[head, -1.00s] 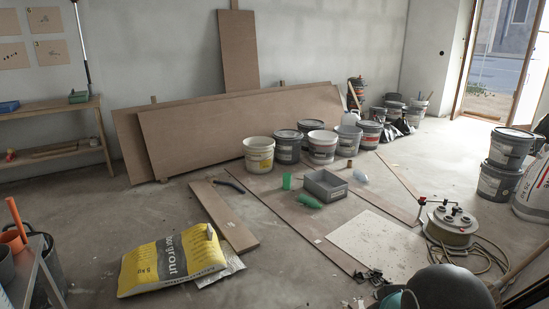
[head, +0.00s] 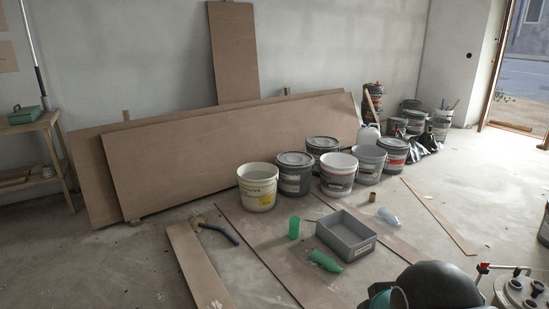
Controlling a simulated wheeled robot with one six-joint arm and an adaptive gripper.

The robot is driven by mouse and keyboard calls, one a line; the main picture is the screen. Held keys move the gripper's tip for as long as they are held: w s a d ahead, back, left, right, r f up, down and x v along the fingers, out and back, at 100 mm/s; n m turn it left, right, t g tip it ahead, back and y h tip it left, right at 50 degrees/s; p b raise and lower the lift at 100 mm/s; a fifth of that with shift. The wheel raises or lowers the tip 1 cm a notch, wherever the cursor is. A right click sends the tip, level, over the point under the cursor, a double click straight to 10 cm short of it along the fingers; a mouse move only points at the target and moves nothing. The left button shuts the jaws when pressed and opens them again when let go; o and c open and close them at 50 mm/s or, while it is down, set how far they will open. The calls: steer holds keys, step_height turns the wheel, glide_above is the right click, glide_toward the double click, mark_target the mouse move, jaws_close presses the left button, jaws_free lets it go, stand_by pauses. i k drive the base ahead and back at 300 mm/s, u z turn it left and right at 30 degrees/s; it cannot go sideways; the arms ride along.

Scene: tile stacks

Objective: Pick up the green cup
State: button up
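The green cup (head: 294,228) stands upright on the floor boards, right of the dark-handled tool and left of the grey tray. It looks slightly see-through and nothing covers it. A green bottle-like object (head: 325,261) lies on its side just in front of the tray, a little right of and nearer than the cup. My gripper is not in view. Only a dark rounded part of my own arm shows at the bottom right, well apart from the cup.
A grey tray (head: 347,236) sits beside the cup. Several buckets, including a white one (head: 258,187), stand behind it. A clear bottle (head: 389,217) and a small brown cylinder (head: 372,196) lie farther right. A cable reel (head: 520,291) is at bottom right. Bare floor (head: 125,265) lies left.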

mark_target(294, 221)
steer(key=z, duration=0.55)
steer(key=i, duration=1.95)
steer(key=u, duration=2)
